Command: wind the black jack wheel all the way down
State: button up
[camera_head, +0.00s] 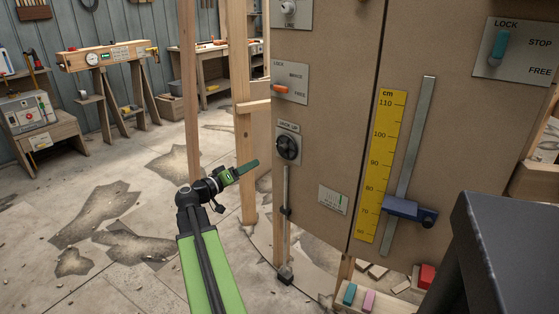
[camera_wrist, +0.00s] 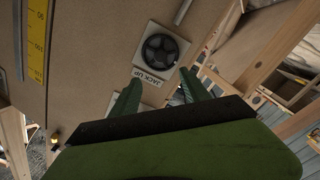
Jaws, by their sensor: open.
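The black jack wheel (camera_head: 288,147) is mounted on a plate marked JACK UP on the brown panel, above a vertical jack rod (camera_head: 286,212). In the wrist view the wheel (camera_wrist: 160,53) shows ahead of my gripper, upper middle, with the JACK UP label below it. My gripper (camera_head: 250,166) is to the left of the wheel in the head view, apart from it. In the wrist view its two green fingers (camera_wrist: 158,95) are spread and empty, with the wheel beyond their tips.
A plate with an orange lever (camera_head: 281,88) sits above the wheel. A yellow cm scale (camera_head: 380,165) and a blue slider (camera_head: 408,211) are on the panel to the right. A wooden post (camera_head: 245,120) stands behind my gripper. A dark block (camera_head: 505,250) fills the lower right.

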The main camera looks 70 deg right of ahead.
aim_at(281, 150)
jog(key=x, duration=1.7)
jog(key=shift+d+r, duration=0.1)
jog(key=shift+d, duration=0.05)
grip_shut()
